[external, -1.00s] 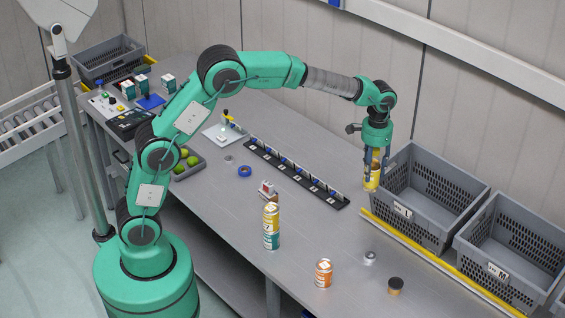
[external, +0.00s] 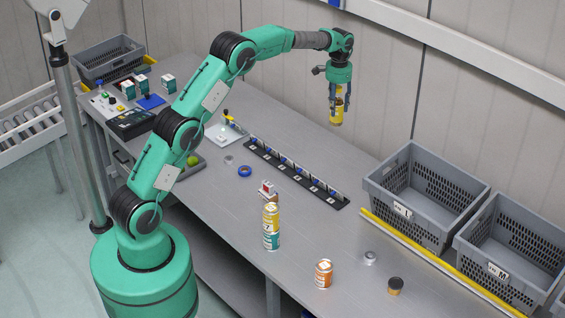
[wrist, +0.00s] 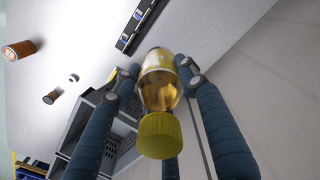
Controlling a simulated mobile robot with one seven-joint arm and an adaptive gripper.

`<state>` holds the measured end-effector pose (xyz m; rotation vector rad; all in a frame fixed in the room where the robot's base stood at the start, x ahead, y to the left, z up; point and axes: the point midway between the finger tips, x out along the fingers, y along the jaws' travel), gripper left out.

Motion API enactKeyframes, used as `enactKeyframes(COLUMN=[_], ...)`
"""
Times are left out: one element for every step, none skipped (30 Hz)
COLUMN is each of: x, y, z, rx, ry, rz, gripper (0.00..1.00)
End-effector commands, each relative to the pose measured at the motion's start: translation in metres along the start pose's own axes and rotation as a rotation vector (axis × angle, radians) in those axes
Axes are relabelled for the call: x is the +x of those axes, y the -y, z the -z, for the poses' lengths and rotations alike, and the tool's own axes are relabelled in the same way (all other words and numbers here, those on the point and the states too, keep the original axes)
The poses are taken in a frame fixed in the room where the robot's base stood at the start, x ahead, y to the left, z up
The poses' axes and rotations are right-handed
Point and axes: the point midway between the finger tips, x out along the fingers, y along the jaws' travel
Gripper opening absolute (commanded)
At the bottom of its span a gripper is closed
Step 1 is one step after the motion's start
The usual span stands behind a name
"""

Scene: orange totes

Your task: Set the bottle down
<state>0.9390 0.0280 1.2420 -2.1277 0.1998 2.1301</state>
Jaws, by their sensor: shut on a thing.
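The bottle (external: 337,108) is amber with a yellow cap and a pale yellow label. My gripper (external: 338,96) is shut on it and holds it in the air above the far side of the table, left of the grey crates. In the wrist view the bottle (wrist: 158,90) sits between my blue fingers (wrist: 156,80), its yellow cap toward the camera. The bottle's far end is partly hidden in the wrist view.
A black rack (external: 297,174) lies mid-table. A tall can (external: 271,228), an orange can (external: 324,274) and a small dark-topped jar (external: 395,286) stand nearer. Bare tabletop lies between rack and crates.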

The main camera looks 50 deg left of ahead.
Motion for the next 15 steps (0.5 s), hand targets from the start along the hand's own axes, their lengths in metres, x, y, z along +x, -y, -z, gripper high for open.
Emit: enactKeyframes(x=[-0.001, 0.0, 0.001, 0.002, 0.002, 0.003, 0.004, 0.004, 0.005, 0.005, 0.005, 0.006, 0.007, 0.008, 0.008], y=[0.024, 0.036, 0.053, 0.064, 0.076, 0.09, 0.101, 0.11, 0.122, 0.13, 0.139, 0.147, 0.154, 0.161, 0.17], z=[0.001, 0.002, 0.001, 0.001, 0.001, 0.0, -0.001, -0.002, -0.003, -0.003, -0.004, -0.006, -0.007, -0.008, -0.01], rx=[-0.008, -0.011, -0.013, -0.015, -0.017, -0.018, -0.02, -0.022, -0.023, -0.024, -0.026, -0.027, -0.027, -0.029, -0.031], ry=[-0.002, -0.002, -0.001, -0.001, -0.002, -0.001, 0.0, -0.001, -0.001, -0.001, -0.002, -0.002, -0.001, -0.001, -0.001], rz=[0.0, 0.0, 0.0, 0.0, 0.0, 0.0, 0.0, 0.0, 0.0, 0.0, 0.0, 0.0, 0.0, 0.0, 0.0], gripper=[0.03, 0.03, 0.03, 0.03, 0.03, 0.03, 0.03, 0.03, 0.03, 0.03, 0.03, 0.03, 0.03, 0.03, 0.03])
